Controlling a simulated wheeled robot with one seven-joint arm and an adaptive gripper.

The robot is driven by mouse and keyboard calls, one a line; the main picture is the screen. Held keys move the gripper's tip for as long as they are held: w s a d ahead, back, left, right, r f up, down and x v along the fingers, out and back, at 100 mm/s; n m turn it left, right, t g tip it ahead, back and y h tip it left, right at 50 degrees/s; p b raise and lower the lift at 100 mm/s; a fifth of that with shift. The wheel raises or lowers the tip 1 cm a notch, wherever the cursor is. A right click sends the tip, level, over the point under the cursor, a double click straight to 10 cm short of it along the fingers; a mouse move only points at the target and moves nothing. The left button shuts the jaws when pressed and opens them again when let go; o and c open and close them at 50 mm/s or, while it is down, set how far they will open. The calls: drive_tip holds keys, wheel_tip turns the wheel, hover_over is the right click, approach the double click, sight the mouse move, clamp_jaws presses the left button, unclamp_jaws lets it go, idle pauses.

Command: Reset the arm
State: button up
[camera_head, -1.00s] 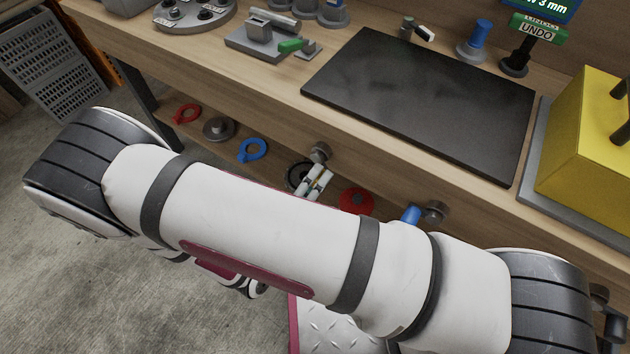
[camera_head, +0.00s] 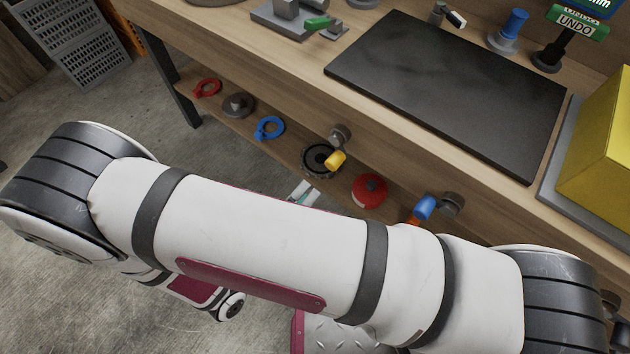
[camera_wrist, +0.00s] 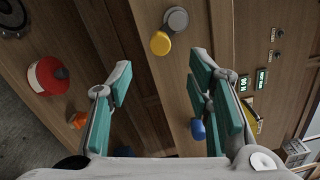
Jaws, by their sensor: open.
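My arm crosses the lower half of the head view, in front of the workbench. My gripper (camera_wrist: 160,95) shows in the wrist view with its two teal-padded fingers spread wide and nothing between the pads. It faces the bench's wooden front, where a yellow-capped knob (camera_wrist: 161,43) sits above the gap in the picture and a blue knob (camera_wrist: 198,129) shows by the right finger. In the head view most of my gripper is hidden behind my arm; a small pale and teal part of it (camera_head: 302,193) shows above the arm.
The workbench carries a dark mat (camera_head: 450,90), a yellow block (camera_head: 605,135) and a green UNDO sign (camera_head: 577,22). Its lower shelf holds a red ring (camera_head: 207,88), a blue ring (camera_head: 269,128) and a red domed part (camera_head: 369,190). Grey crates (camera_head: 75,45) stand at the far left above open floor.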

drive_tip(key=shift+s+a, duration=0.4)
drive_tip(key=shift+s, duration=0.15)
drive_tip(key=w+d+r+m+g+p, duration=0.1)
drive_tip(key=d+r+m+g+p, duration=0.1)
drive_tip(key=d+r+m+g, duration=0.45)
drive_tip(key=d+r+m+g+p, duration=0.1)
drive_tip(key=d+r+m+g, duration=0.2)
drive_tip(key=r+m, duration=0.55)
drive_tip(key=w+d+r+m+g+p, duration=0.1)
drive_tip(key=d+r+m+g+p, duration=0.1)
drive_tip(key=d+r+m+g, duration=0.45)
drive_tip(key=s+d+r+m+t+y+p, duration=0.2)
drive_tip(key=s+r+m+y, duration=0.3)
drive_tip(key=r+m, duration=0.5)
drive_tip(key=s+d+r+m+t+y+p, duration=0.3)
drive_tip(key=s+d+r+m+y, duration=0.2)
drive_tip(key=r+m, duration=0.6)
drive_tip(key=shift+s+r+m+t+y, duration=0.2)
drive_tip(key=shift+s+m+t+y, duration=0.1)
drive_tip(key=shift+s+m+y, duration=0.2)
